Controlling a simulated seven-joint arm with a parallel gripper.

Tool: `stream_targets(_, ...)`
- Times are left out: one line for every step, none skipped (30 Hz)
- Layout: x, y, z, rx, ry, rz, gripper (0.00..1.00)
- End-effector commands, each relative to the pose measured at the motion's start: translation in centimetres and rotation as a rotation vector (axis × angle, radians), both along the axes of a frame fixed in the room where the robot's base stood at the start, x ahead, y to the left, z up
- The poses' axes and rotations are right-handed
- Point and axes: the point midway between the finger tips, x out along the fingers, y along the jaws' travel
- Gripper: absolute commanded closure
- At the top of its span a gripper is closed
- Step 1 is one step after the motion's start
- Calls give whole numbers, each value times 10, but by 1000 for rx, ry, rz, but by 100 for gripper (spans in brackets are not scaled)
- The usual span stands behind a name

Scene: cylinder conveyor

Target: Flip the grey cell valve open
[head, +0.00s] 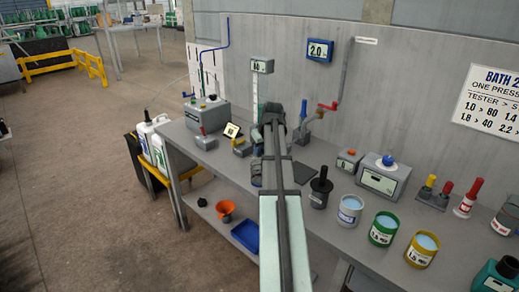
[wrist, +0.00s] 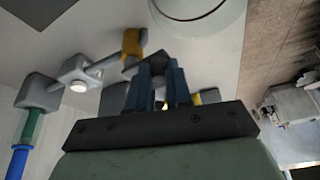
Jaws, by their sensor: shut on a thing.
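My gripper (wrist: 157,82) shows in the wrist view with its two dark blue fingers close together. It is shut on a small dark piece, mostly hidden between the fingers; I cannot tell whether this is the grey cell valve's handle. A grey fitting (wrist: 77,70) with a round white face lies left of the fingertips. A bar runs from it to a yellow sleeve (wrist: 132,43) just above the fingers. In the head view my gripper (head: 272,118) is over the back of the bench, and my arm hides much of what is below it.
The grey bench (head: 330,221) carries a grey box (head: 206,115) at the left and another grey box (head: 383,177) at the right. A red-handled fitting (head: 328,106) is right of my gripper. Several open cans, including a green one (head: 383,229), line the front edge.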

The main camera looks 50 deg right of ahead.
Motion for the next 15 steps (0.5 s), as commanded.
stream_targets(-2,-2,0,1,0,32,100)
stream_targets(-3,-2,0,0,0,54,100)
stream_targets(-4,-3,0,0,0,87,100)
stream_targets(-5,-3,0,1,-1,113,100)
stream_targets(-6,-4,0,1,0,139,100)
stream_targets(-8,-4,0,0,0,177,100)
stream_targets(-9,-5,0,0,-1,205,100)
stream_targets(-10,-6,0,1,0,233,100)
stream_targets(-11,-7,0,1,0,271,100)
stream_targets(-12,-7,0,2,0,298,100)
stream_targets(-13,-8,0,1,-1,326,100)
stream_targets(-15,-9,0,1,0,362,100)
stream_targets(-16,-10,0,2,0,390,100)
stream_targets(-16,-10,0,1,-1,417,100)
stream_targets(-18,-11,0,2,0,452,100)
